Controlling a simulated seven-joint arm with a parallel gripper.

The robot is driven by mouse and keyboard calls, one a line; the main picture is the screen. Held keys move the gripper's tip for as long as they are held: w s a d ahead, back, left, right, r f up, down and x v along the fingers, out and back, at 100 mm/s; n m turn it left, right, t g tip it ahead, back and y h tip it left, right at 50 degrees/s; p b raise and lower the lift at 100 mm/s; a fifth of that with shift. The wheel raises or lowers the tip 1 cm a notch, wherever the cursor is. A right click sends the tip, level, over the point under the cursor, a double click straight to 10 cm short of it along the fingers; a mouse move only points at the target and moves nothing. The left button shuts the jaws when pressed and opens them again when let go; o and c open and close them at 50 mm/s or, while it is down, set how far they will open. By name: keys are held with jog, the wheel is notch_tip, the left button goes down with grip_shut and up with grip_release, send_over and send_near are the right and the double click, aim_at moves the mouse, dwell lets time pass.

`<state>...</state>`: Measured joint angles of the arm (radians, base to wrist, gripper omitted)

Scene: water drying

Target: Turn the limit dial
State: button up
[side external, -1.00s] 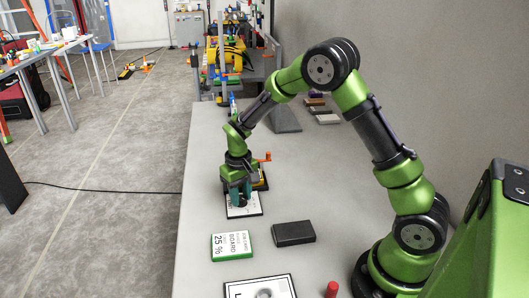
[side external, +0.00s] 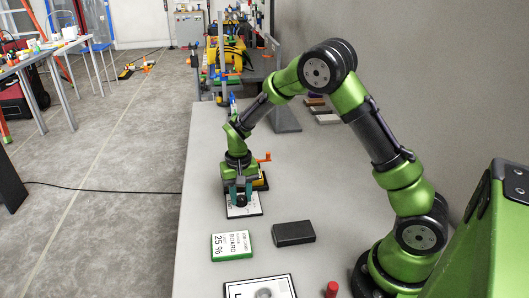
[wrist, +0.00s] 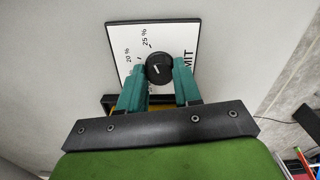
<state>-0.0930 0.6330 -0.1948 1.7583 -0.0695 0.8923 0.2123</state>
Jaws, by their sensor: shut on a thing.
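The limit dial is a round black knob (wrist: 159,68) with a short white mark, on a white panel (wrist: 128,38) with a black edge. The panel reads "20 %", "25 %" and part of "LIMIT". In the side view the panel (side external: 243,211) lies on the table under my gripper (side external: 241,197). In the wrist view the teal fingers of my gripper (wrist: 160,80) are shut on the knob, one on each side. Exactly where the white mark points is hard to tell. A green-edged card (side external: 231,245) reading "25 %" and "BOARD" lies nearer the camera.
A black block (side external: 293,233) lies right of the card. A second white panel (side external: 260,288) and a red cylinder (side external: 332,289) are at the front. A yellow object (side external: 262,181) and an orange handle (side external: 264,158) sit close behind my gripper.

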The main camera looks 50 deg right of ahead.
aim_at(241, 197)
jog(key=o, duration=1)
jog(key=shift+o, duration=0.2)
notch_tip(241, 197, up, 17)
